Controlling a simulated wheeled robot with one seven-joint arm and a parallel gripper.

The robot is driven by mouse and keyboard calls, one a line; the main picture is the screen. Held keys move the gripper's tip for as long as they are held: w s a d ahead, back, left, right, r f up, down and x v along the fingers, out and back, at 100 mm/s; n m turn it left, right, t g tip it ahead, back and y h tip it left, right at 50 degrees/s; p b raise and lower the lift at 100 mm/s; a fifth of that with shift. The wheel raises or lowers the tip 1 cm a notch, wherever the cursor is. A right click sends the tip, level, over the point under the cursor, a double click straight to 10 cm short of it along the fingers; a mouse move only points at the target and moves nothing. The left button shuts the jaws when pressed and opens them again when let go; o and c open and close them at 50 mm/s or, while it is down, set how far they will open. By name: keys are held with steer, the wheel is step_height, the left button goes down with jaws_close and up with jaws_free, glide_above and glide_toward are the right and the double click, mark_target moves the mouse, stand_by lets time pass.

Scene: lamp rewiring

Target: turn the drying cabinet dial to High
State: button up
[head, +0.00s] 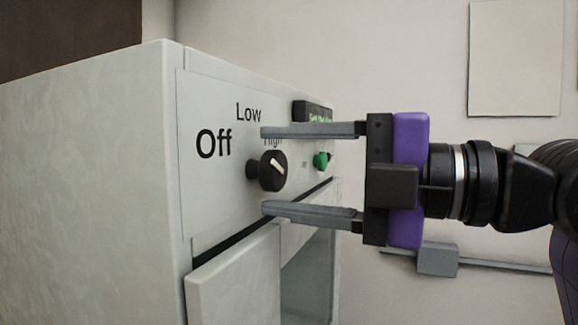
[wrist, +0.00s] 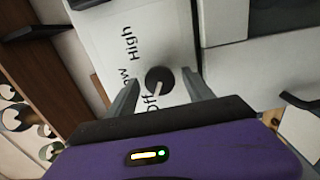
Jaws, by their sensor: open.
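The drying cabinet (head: 90,170) is a pale box with a control panel on its front, marked Off, Low and High. Its black dial (head: 268,170) has a white line slanting from upper left to lower right in the head view. I cannot tell surely which mark it points at. The dial also shows in the wrist view (wrist: 159,80). My gripper (head: 264,170) is open, its two grey fingers level and pointing at the panel, one above and one below the dial, with gaps to it. The upper finger partly covers the word High.
A green knob (head: 320,160) and a small dark display (head: 313,112) with green text sit farther along the panel. Below the panel is a pale door (head: 237,280) beside a dark opening. A rail with a grey box (head: 437,260) runs along the wall behind my arm.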

jaws_close()
